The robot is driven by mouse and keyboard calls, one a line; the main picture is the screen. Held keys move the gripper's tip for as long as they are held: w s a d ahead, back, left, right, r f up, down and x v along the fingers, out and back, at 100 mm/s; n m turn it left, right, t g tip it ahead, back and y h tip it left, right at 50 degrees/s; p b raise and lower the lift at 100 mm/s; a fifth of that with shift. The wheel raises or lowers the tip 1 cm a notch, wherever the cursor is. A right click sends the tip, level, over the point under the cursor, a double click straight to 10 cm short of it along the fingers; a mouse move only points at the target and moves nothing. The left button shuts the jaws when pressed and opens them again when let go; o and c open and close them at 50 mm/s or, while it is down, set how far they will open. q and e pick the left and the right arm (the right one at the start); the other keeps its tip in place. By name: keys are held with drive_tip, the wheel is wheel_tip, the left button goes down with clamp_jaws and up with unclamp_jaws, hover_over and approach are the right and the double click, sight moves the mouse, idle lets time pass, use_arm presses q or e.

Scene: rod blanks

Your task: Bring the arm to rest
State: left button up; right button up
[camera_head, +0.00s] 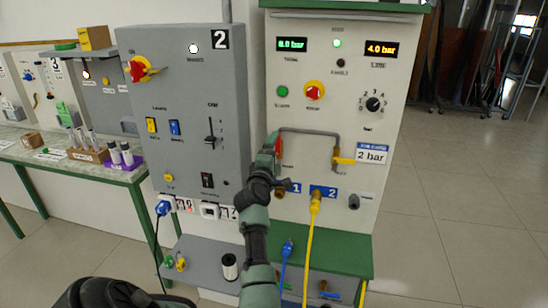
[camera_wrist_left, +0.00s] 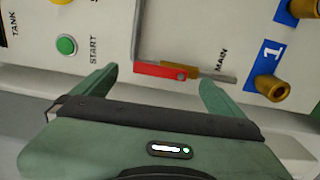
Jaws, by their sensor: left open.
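My left gripper (camera_head: 271,148) is in front of the light grey panel (camera_head: 382,60), at the left end of a grey pipe. In the left wrist view its two green fingers (camera_wrist_left: 157,82) are spread wide with nothing held between them. A red valve lever (camera_wrist_left: 160,70) with a brass body, beside the label MAIN, lies just past the fingertips. I cannot tell whether a finger touches it. In the head view the red lever (camera_head: 278,144) is partly hidden by the gripper. My right gripper is not in view.
A yellow hose (camera_head: 312,250) is plugged in at port 2 and a blue hose (camera_head: 285,262) hangs lower. The grey panel 2 (camera_head: 183,90) stands close on the left. Open floor (camera_head: 450,210) lies to the right.

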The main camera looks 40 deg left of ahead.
use_arm(q)
drive_tip(key=shift+s+d, duration=0.25)
drive_tip(key=shift+s, duration=0.25)
